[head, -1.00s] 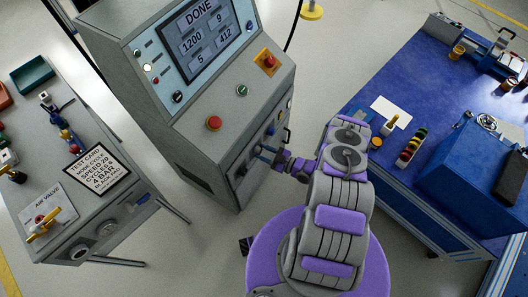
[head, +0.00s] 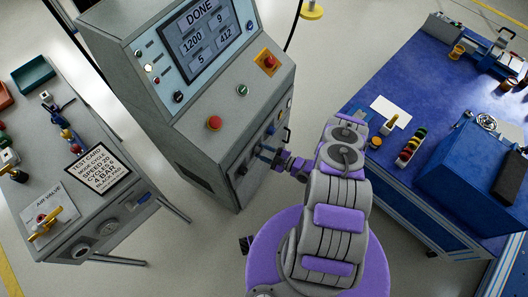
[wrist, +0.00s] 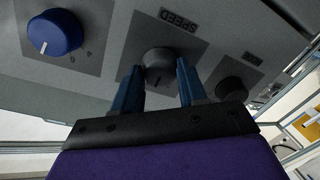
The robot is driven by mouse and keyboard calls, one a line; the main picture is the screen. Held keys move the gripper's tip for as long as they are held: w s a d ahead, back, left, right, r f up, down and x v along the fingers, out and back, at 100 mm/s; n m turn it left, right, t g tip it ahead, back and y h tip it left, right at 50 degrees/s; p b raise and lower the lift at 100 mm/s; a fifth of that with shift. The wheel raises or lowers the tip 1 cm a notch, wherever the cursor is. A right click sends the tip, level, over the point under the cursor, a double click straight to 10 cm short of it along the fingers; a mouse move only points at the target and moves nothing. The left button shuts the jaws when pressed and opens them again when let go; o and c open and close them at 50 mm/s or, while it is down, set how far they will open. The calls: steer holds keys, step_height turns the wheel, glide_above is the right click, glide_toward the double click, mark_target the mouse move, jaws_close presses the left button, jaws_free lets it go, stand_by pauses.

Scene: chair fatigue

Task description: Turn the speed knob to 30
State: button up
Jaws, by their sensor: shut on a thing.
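The speed knob (wrist: 158,58) is a dark round knob under an upside-down SPEED label in the wrist view. A light pointer line shows on its near face, but the scale value it points to cannot be read. My gripper (wrist: 158,75) has its blue fingers on either side of this knob and is shut on it. In the head view my gripper (head: 264,152) reaches the lower front of the grey console (head: 225,135); the knob itself is hidden there.
In the wrist view a blue knob (wrist: 54,32) sits left of the speed knob and a dark MODE knob (wrist: 231,89) sits close on the right. A red button (head: 214,123) is on the console. A blue workbench (head: 385,85) stands right, a grey table (head: 45,120) left.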

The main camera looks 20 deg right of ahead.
steer(key=o, duration=1.1)
steer(key=shift+c, duration=0.2)
steer(key=f+v, duration=0.1)
steer(key=v, duration=1.6)
steer(key=shift+s+d+r, duration=0.15)
steer(key=shift+s+r, duration=0.05)
steer(key=shift+r, duration=0.25)
